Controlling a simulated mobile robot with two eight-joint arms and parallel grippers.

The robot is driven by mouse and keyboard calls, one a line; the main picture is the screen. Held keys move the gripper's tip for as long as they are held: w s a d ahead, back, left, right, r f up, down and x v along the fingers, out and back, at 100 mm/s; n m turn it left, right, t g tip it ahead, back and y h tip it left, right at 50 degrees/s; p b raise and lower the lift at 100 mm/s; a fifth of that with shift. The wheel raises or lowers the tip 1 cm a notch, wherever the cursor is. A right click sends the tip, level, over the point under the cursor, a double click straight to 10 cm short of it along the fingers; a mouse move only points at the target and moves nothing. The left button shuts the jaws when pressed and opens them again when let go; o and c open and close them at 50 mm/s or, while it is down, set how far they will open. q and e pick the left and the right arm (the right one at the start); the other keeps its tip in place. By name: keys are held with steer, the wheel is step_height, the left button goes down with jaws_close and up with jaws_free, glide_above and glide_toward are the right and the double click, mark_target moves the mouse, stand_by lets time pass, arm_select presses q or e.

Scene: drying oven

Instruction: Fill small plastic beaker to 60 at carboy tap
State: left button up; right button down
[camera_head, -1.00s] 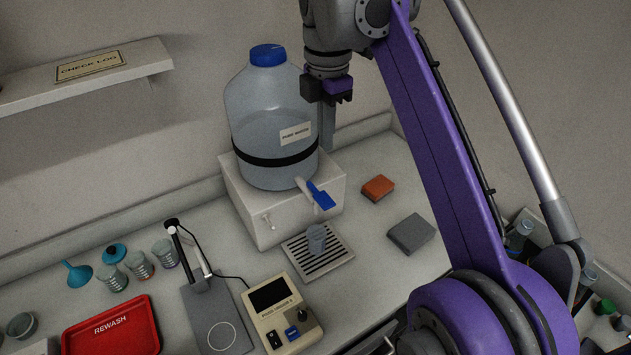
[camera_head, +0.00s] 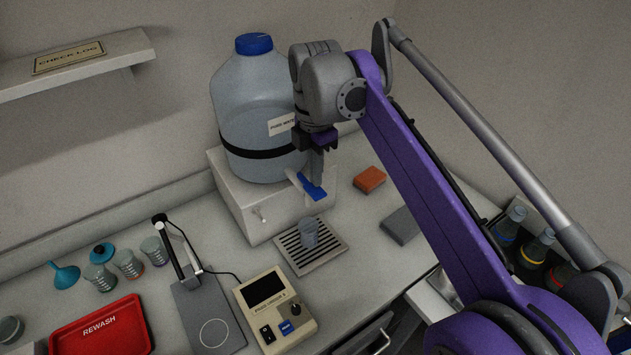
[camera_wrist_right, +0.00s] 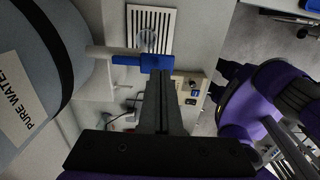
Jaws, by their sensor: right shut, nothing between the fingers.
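The carboy (camera_head: 245,115) of pure water stands on a white stand, with a blue tap lever (camera_head: 311,187) at its front right. The small plastic beaker (camera_head: 309,232) stands upright on the slatted drip tray (camera_head: 333,254) below the tap. In the right wrist view the beaker (camera_wrist_right: 147,39) shows just past the blue lever (camera_wrist_right: 140,60). My right gripper (camera_head: 317,179) is shut and empty, its fingertips at the lever; I cannot tell whether they touch it. The beaker's fill level is too small to read. My left gripper is not in view.
An orange sponge (camera_head: 370,179) and a grey block (camera_head: 400,226) lie right of the stand. A beige meter (camera_head: 275,310), a grey stand plate (camera_head: 208,315) and a red rewash tray (camera_head: 100,328) fill the front left. Dark bottles (camera_head: 533,250) stand at the right.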

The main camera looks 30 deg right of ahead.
steer(key=shift+f, duration=1.1)
